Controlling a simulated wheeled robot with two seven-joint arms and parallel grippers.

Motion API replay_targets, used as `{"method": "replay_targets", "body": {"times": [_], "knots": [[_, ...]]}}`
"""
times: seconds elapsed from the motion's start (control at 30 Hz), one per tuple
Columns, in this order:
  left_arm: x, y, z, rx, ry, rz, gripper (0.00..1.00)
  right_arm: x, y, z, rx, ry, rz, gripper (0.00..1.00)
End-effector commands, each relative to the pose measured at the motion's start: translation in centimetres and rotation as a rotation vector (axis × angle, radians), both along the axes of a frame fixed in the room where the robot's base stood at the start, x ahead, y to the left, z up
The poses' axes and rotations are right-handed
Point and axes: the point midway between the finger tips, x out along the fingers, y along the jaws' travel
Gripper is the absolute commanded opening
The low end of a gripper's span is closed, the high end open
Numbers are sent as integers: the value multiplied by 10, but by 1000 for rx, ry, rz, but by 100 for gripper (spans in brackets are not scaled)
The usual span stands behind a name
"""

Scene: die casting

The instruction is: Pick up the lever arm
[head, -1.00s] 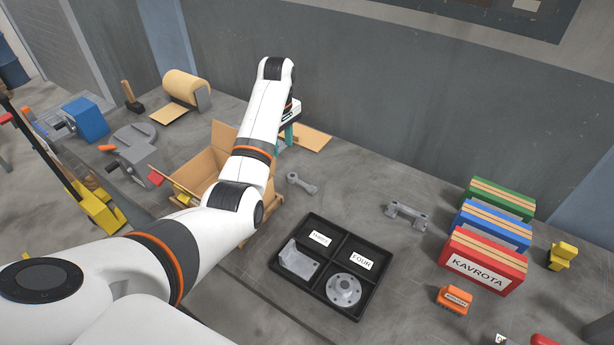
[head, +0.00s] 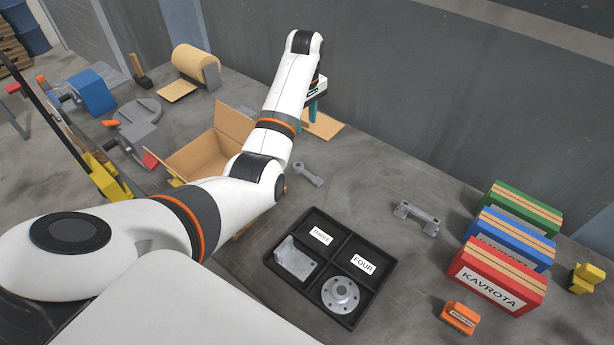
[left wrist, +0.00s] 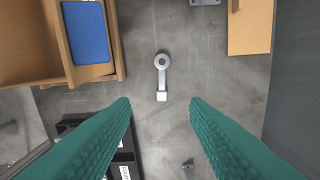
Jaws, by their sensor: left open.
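The lever arm (head: 308,174) is a small grey metal part with a ring at one end, lying on the grey bench between the cardboard box and the black tray. In the left wrist view the lever arm (left wrist: 162,64) lies with its ring away from me and its pale square end toward the gap between my fingers. My left gripper (head: 314,100) has teal fingers and is beyond the lever arm in the head view. In the left wrist view my left gripper (left wrist: 158,103) is open and empty, its fingertips on either side of the lever arm's line. My right gripper is not in view.
A black tray (head: 328,247) holds a bracket and a round flange. An open cardboard box (head: 205,158) stands left of the lever arm. A grey part (head: 415,217) lies to the right, near green, blue and red boxes (head: 497,279). The bench around the lever arm is clear.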

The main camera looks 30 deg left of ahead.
Motion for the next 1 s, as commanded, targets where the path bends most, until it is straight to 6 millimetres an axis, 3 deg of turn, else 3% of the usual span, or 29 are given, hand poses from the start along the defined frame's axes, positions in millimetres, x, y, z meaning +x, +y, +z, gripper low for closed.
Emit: {"method": "replay_targets", "body": {"times": [0.53, 0.73, 1.0], "knots": [[0, 0, -75, 0, 0, 0, 42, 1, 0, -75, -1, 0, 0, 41], [0, 0, -88, 0, 3, 0, 42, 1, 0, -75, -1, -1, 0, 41], [0, 0, -132, -1, 2, 0, 42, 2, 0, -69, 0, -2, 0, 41]]}}
